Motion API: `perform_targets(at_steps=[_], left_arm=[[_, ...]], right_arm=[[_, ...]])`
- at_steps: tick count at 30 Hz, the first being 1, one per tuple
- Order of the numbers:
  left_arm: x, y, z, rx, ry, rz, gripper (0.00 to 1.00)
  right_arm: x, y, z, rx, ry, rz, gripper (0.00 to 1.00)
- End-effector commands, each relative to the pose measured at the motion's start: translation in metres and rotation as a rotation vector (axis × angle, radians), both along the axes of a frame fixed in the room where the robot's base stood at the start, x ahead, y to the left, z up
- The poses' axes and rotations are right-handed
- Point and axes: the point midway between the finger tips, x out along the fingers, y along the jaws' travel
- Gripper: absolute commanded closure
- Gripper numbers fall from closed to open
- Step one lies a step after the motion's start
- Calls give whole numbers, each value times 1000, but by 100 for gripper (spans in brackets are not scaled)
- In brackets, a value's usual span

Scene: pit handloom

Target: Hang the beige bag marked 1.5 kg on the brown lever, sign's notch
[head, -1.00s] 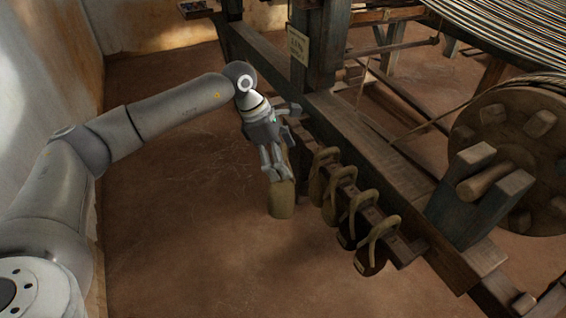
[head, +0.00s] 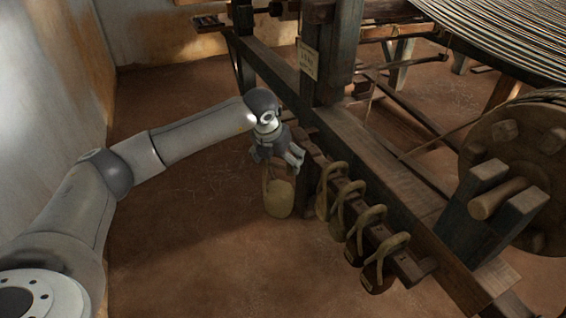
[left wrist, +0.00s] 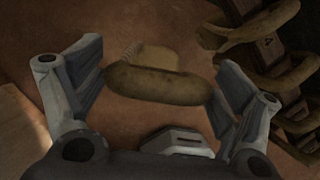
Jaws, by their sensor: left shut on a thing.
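A beige bag (head: 279,199) hangs by its handle from my left gripper (head: 278,160), clear of the floor and left of the peg rail. In the left wrist view the bag (left wrist: 160,85) lies between the two fingers of the left gripper (left wrist: 158,88). No weight mark on it can be read. A small pale sign (head: 309,62) is on the dark loom post; its text is too small to read. I cannot tell which of the wooden bars behind the post is the brown lever, and no notch shows clearly. My right gripper is not in view.
A wooden rail (head: 405,266) carries several similar bags just right of the held bag. The long loom beam (head: 390,182) runs behind it. A wooden wheel (head: 520,150) stands at the right. The floor left of the loom is free.

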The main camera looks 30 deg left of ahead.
Motion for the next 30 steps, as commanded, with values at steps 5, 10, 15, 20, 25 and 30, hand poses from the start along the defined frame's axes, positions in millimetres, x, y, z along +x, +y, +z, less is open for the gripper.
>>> perform_targets(at_steps=[5,10,15,20,25,30], left_arm=[[11,14,-1,-3,-9,260,83],[19,30,-6,-4,-9,513,83],[23,43,-10,-4,-7,713,83],[25,51,-12,-5,-7,816,83],[23,55,-12,-4,-7,845,83],[15,62,-13,-3,-6,843,83]], right_arm=[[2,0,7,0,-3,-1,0],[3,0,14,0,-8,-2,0],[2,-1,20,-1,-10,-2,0],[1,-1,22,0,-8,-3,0],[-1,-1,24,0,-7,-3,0],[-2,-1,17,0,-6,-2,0]])
